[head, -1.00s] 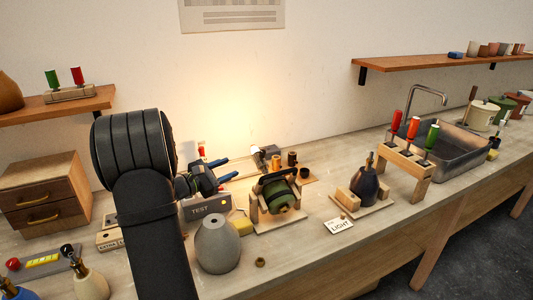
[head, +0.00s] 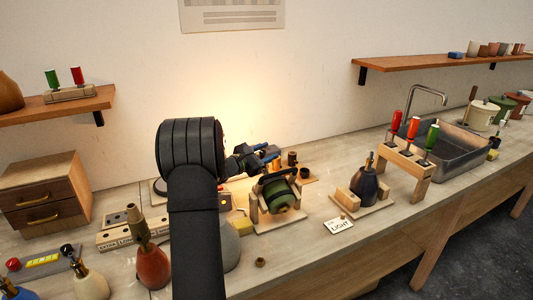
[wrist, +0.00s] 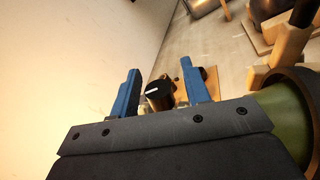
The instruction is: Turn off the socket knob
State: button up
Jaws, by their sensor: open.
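In the wrist view, a black knob (wrist: 158,94) with a white line on its face sits between the two blue fingers of my gripper (wrist: 160,68). The fingers are open, with a gap showing on the knob's right; whether the left finger touches it I cannot tell. In the head view, my gripper (head: 268,155) is at the back of the bench, by the tan board (head: 311,181) with small posts. I cannot pick out the knob in the head view, where my gripper covers part of that area. A warm glow lights the wall behind.
A green round body in a wooden cradle (head: 280,195) stands just in front of my gripper and fills the wrist view's right edge. A dark bottle-shaped base (head: 366,188) and a screwdriver rack (head: 408,160) stand to the right. A red base (head: 153,266) stands left of my arm.

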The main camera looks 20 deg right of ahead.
aim_at(260, 156)
jog(key=shift+d, duration=0.1)
grip_shut()
jog(key=shift+w+r+n+t+y, duration=0.15)
jog(key=shift+n+t+y, duration=0.15)
jog(key=shift+n+t, duration=1.55)
jog(key=shift+m+t, duration=0.25)
jog(key=shift+t, duration=0.1)
grip_release()
jog(key=v, duration=0.7)
jog(key=shift+a, duration=0.35)
